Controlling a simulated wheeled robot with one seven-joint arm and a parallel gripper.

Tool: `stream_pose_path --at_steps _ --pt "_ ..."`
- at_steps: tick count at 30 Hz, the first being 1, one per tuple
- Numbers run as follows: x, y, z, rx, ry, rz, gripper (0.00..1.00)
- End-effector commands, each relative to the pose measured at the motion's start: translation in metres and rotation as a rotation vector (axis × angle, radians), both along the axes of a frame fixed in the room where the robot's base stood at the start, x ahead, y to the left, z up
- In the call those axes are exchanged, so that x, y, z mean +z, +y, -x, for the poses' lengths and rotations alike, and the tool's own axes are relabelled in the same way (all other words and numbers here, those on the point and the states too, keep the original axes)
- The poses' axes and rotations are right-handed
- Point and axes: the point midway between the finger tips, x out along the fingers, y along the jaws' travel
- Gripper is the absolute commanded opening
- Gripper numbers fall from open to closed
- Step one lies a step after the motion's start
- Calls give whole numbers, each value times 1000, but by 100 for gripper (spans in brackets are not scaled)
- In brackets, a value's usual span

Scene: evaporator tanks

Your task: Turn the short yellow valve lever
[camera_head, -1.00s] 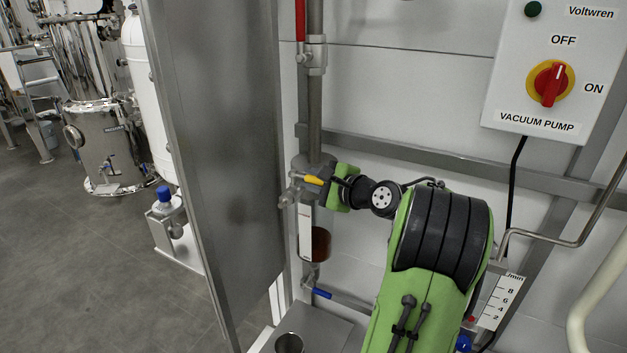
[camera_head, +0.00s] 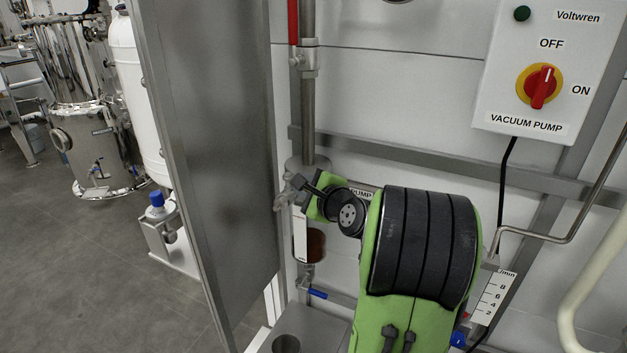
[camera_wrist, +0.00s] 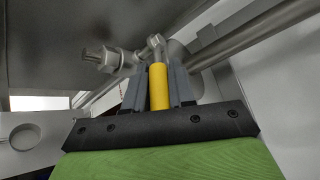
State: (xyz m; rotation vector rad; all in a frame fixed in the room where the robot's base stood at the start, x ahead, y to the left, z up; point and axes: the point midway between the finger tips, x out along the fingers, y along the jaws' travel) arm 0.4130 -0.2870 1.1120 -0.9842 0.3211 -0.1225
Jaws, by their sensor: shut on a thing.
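The short yellow valve lever (camera_wrist: 158,88) shows in the wrist view as a yellow sleeve between the two dark fingers of my gripper (camera_wrist: 159,76). The gripper is shut on it. The grey valve stem (camera_wrist: 156,43) shows just beyond the lever's far end. In the head view my gripper (camera_head: 306,184) is at the grey valve fitting (camera_head: 290,187) below the vertical pipe. The yellow lever cannot be made out there, hidden by the gripper.
A steel panel (camera_head: 205,150) stands close left of the valve. A red lever (camera_head: 293,22) is on the pipe above, a blue lever (camera_head: 317,293) below. The vacuum pump switch box (camera_head: 545,70) is at upper right. A bent pipe (camera_head: 560,238) runs right of my arm.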

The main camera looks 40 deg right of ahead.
Motion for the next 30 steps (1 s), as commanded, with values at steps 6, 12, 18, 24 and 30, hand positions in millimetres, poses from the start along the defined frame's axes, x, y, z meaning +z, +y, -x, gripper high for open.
stream_pose_path --at_steps 6,12,18,24,30 --pt "2 8 0 -126 5 -4 0" --pt "1 8 0 -208 5 -5 0" --pt "0 7 0 -244 3 -4 0" --pt "-1 7 1 -250 2 -4 0" --pt "-1 7 0 -249 3 -4 29"
